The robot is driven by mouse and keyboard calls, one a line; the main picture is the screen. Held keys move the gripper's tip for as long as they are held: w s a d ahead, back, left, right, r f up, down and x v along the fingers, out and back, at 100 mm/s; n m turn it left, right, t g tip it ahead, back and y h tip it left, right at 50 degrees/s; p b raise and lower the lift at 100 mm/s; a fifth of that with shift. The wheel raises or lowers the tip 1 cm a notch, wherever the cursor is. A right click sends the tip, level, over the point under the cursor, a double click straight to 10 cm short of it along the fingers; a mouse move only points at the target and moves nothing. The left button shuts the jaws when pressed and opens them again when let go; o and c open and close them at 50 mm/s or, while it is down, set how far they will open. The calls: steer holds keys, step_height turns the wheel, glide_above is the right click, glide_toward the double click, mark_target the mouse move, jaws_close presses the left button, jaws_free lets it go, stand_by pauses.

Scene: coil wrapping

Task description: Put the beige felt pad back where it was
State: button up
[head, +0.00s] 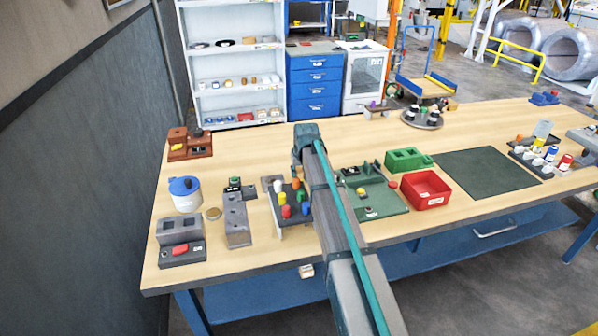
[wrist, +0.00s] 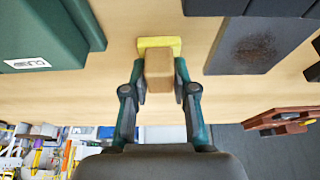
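In the wrist view my gripper (wrist: 160,88) has its two fingers on either side of a tan block (wrist: 159,70), seemingly touching it. A wider yellow piece (wrist: 160,43) shows at the block's far end; I cannot tell whether the two are joined. The tan block may be the beige felt pad, but its material is not clear. Bare wooden tabletop (wrist: 110,82) lies beyond it; the height above the table is unclear. In the head view my own arm hides the gripper and the block.
A green fixture (wrist: 45,35) stands left of the gripper in the wrist view, a dark-stained grey plate (wrist: 255,45) right. In the head view, a rack of coloured pegs (head: 291,203) stands left of my arm, a red bin (head: 426,190) and dark mat (head: 485,172) right.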

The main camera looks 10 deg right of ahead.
steer(key=o, duration=0.3)
steer(key=shift+o, duration=0.2)
steer(key=shift+r, duration=0.2)
steer(key=b+v, duration=0.2)
steer(key=v, duration=1)
